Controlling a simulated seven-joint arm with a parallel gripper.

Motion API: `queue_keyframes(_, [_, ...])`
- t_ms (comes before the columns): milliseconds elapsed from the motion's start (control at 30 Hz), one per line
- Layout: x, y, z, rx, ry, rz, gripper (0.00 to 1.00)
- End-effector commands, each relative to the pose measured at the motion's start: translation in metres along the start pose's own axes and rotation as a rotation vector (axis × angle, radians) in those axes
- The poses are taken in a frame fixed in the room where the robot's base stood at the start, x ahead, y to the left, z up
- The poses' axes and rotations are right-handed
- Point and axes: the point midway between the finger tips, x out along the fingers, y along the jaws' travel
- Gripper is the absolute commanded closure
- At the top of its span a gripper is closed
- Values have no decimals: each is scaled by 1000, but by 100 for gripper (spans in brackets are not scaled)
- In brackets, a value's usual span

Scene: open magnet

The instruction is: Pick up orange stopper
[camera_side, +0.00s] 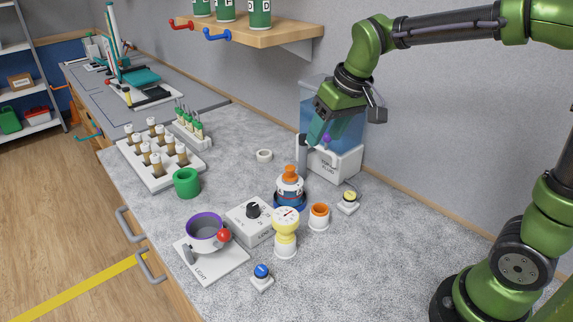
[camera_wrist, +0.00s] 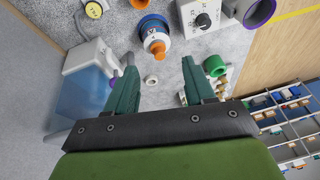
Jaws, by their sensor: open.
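The orange stopper (camera_side: 290,172) sits in the top of a white bottle with a dark label (camera_side: 290,188), which stands upright in a blue ring-shaped base (camera_side: 290,204). The stopper also shows in the wrist view (camera_wrist: 158,49), beyond the fingertips and roughly centred between them. My gripper (camera_side: 316,138) is above and behind the bottle, in front of the fluid dispenser in the side view. Its teal fingers are apart and empty in the wrist view (camera_wrist: 158,66). The gripper does not touch the stopper.
The blue fluid dispenser (camera_side: 335,162) stands behind. A tape ring (camera_side: 264,155) lies to the left.

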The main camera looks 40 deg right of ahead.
Motion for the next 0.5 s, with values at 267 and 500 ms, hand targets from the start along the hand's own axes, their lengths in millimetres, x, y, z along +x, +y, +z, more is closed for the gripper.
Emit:
queue_keyframes(267, [8, -2, -61, -158, -27, 58, 46])
queue_keyframes(500, [34, 0, -59, -187, -39, 63, 46])
